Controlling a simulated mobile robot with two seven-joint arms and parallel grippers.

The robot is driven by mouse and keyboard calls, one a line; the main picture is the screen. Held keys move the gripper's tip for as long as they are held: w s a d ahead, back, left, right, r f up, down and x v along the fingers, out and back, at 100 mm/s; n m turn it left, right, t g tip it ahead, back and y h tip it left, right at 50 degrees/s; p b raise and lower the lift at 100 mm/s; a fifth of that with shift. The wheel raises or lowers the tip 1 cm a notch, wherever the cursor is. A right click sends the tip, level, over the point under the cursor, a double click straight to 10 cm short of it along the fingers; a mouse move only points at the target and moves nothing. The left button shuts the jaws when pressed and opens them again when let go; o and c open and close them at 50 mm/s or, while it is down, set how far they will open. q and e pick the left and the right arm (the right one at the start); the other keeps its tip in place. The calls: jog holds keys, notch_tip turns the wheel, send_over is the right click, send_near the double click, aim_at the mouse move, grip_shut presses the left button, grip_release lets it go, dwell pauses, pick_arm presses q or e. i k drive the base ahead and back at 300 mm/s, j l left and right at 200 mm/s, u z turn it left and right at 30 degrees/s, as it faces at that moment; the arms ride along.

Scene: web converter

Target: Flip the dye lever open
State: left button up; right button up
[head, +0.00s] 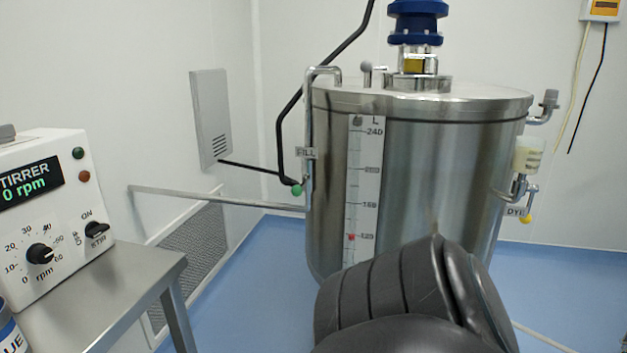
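The dye lever is on the right side of the steel tank (425,180); its yellow tip (526,218) points downward beside a small DYE label (514,211). Above it are small metal valve fittings (521,188) and a clear dye cup (528,155) with pale contents. The lever is small in view, so its exact angle is hard to tell. A dark arm link of mine fills the lower middle, in front of the tank's lower part and left of the lever. Neither of my grippers shows.
A FILL pipe (308,130) with a green-tipped lever (296,190) is on the tank's left. A stirrer control box (45,215) stands on a steel table (125,290) at left. Blue floor (570,275) is open right of the tank, crossed by a pale line.

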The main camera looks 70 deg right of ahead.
aim_at(529, 205)
jog(key=z, duration=2.8)
jog(key=i+l+z, duration=0.15)
jog(key=l+z, duration=0.15)
jog(key=i+l+z, duration=0.3)
jog(key=i+u, duration=0.45)
jog(key=i+l, duration=0.05)
